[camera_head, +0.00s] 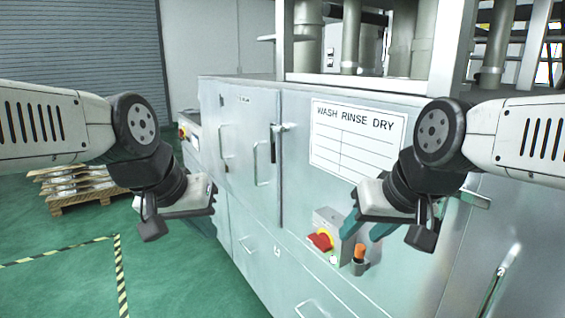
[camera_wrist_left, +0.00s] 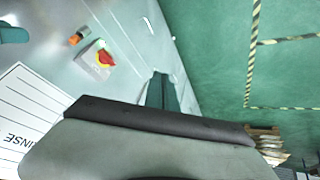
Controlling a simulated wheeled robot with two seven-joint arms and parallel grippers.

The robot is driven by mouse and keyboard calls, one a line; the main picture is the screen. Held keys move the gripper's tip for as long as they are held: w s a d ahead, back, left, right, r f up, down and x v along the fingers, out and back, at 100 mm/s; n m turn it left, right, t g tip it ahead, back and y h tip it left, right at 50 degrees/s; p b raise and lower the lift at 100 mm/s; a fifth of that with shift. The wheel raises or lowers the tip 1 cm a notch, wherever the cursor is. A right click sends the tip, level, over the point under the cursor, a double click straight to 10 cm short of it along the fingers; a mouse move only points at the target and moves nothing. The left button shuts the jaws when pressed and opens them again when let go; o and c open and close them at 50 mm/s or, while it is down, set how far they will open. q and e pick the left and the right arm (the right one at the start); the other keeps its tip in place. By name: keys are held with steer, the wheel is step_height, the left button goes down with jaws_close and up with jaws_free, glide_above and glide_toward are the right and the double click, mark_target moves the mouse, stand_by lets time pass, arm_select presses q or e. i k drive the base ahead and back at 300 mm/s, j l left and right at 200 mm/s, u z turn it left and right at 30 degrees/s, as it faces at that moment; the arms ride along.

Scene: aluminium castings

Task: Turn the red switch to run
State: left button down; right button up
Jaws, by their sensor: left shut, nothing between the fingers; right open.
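An orange-topped fitting (camera_head: 359,254) sits right of the switch. The cabinet (camera_head: 240,150) has door handles and a sign (camera_head: 357,140) reading WASH RINSE DRY. A loaded pallet (camera_head: 80,190) stands at the back left. Green floor (camera_head: 170,275) is clear at lower left.

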mark_target(323, 241)
steer(key=k+l+u, duration=0.1)
steer(key=k+u, duration=0.15)
steer(key=u, duration=0.25)
steer(key=k+u, duration=0.3)
steer(key=u, duration=0.15)
